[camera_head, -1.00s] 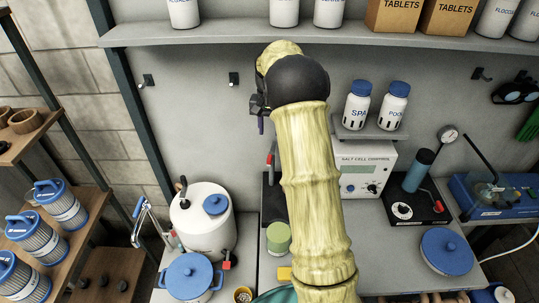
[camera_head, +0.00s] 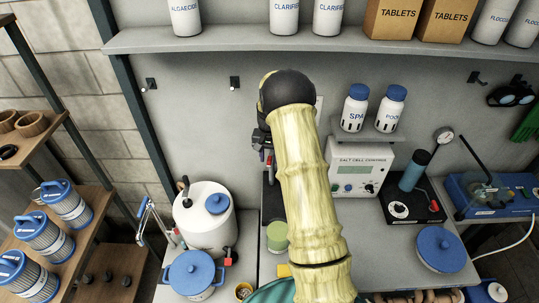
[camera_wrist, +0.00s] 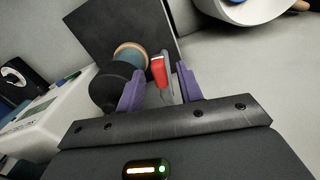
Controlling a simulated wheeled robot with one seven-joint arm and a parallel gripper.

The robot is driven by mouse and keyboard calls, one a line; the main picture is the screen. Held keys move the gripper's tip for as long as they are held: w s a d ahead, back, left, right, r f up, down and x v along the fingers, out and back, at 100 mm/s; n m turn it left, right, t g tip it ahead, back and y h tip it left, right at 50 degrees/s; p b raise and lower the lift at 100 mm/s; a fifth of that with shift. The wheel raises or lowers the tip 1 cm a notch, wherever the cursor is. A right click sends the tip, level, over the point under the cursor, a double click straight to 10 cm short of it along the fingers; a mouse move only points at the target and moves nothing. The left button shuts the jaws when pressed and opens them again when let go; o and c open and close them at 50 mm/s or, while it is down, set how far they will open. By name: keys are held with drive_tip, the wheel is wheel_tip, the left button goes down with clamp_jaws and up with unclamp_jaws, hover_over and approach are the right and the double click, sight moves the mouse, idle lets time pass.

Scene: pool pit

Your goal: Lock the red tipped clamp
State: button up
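The red tipped clamp (camera_wrist: 158,71) shows in the wrist view as a red grip on a grey metal lever, in front of a black board (camera_wrist: 105,35). My gripper (camera_wrist: 160,76) is open, with its two purple fingers apart. The red tip appears in the gap between them; I cannot tell whether either finger touches it. In the head view my arm reaches to the back of the bench, with the gripper (camera_head: 267,150) above the black board (camera_head: 270,200). A small red part of the clamp (camera_head: 270,160) shows there; my arm and gripper hide most of it.
A green-topped cylinder (camera_head: 277,236) stands in front of the board. The white salt cell control box (camera_head: 360,160) is close on the right, under a small shelf with two bottles. A white tank (camera_head: 204,228) and a blue-lidded pot (camera_head: 192,275) stand left. A long shelf (camera_head: 230,38) runs above.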

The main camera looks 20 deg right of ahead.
clamp_jaws()
drive_tip(key=shift+w+a+m, duration=0.15)
drive_tip(key=shift+m, duration=0.25)
drive_tip(key=shift+w+a+r+m+b, duration=0.2)
drive_tip(key=shift+w+m, duration=0.75)
drive_tip(key=shift+m, duration=1.6)
drive_tip(key=shift+w+a+f+m+b, duration=0.25)
drive_tip(key=shift+w+m, duration=0.75)
drive_tip(key=shift+m, duration=1.5)
drive_tip(key=shift+w+a+r+m+b, duration=0.25)
drive_tip(key=shift+w+m, duration=0.7)
drive_tip(key=shift+m, duration=1.6)
drive_tip(key=shift+f, duration=0.1)
